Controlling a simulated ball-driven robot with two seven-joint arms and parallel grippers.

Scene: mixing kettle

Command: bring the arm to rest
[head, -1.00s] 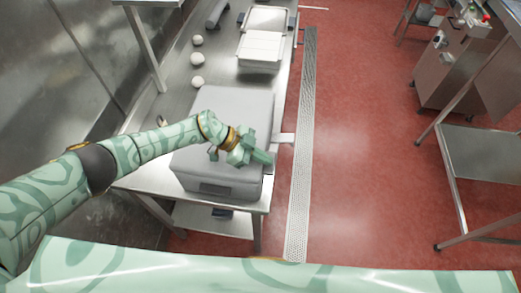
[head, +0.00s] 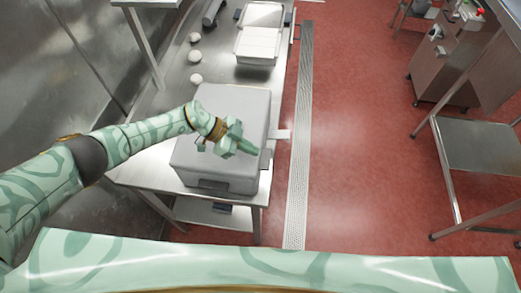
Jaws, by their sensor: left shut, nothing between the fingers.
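My left arm reaches in from the left over a steel table (head: 180,88). Its left gripper (head: 250,150) is shut and empty. It is in front of the grey box-like appliance (head: 222,104) on the table, near that appliance's right side. I cannot tell whether the gripper touches it. My right gripper is not in view.
White trays (head: 258,46) and several round white pieces (head: 196,79) lie farther back on the table. A floor drain grate (head: 299,150) runs along the table's right. The red floor (head: 360,130) is clear up to a steel cabinet (head: 447,62) and a steel rack (head: 480,145).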

